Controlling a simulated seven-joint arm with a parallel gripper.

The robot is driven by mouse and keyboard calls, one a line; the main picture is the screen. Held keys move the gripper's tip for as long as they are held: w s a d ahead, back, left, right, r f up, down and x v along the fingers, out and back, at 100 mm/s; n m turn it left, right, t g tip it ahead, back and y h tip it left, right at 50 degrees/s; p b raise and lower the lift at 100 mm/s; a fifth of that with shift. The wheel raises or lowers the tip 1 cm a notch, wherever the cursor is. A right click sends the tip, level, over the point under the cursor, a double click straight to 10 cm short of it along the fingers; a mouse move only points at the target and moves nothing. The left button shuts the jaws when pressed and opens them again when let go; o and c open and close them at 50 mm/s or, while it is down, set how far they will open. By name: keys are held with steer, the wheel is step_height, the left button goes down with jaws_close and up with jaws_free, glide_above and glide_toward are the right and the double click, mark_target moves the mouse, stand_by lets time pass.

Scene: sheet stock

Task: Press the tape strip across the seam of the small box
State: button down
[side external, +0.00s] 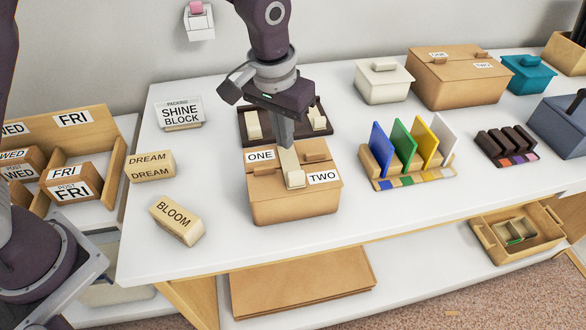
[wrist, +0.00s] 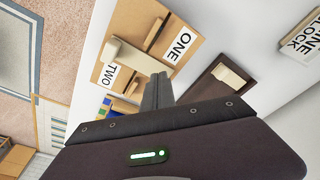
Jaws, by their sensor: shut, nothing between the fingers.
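The small tan box (side external: 292,207) stands near the front of the white table, with labels ONE and TWO on its lid. It also shows in the wrist view (wrist: 124,20). A cream tape strip (side external: 292,172) lies across the middle of the lid, between the two labels; the seam beneath it is mostly hidden. The strip also shows in the wrist view (wrist: 135,55). My gripper (side external: 287,147) is shut and empty, pointing down at the strip's far end. Its fingertips (wrist: 160,77) appear beside that end in the wrist view; I cannot tell whether they touch it.
A dark tray (side external: 243,132) with cream pieces sits right behind the box. A rack of coloured panels (side external: 410,150) stands to the right. Cream blocks DREAM (side external: 151,166) and BLOOM (side external: 177,220) are left. A larger ONE/TWO box (side external: 450,85) is at the back right.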

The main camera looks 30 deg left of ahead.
mark_target(285, 153)
steer(key=shift+f, duration=0.95)
step_height(285, 153, up, 9)
stand_by(0.7)
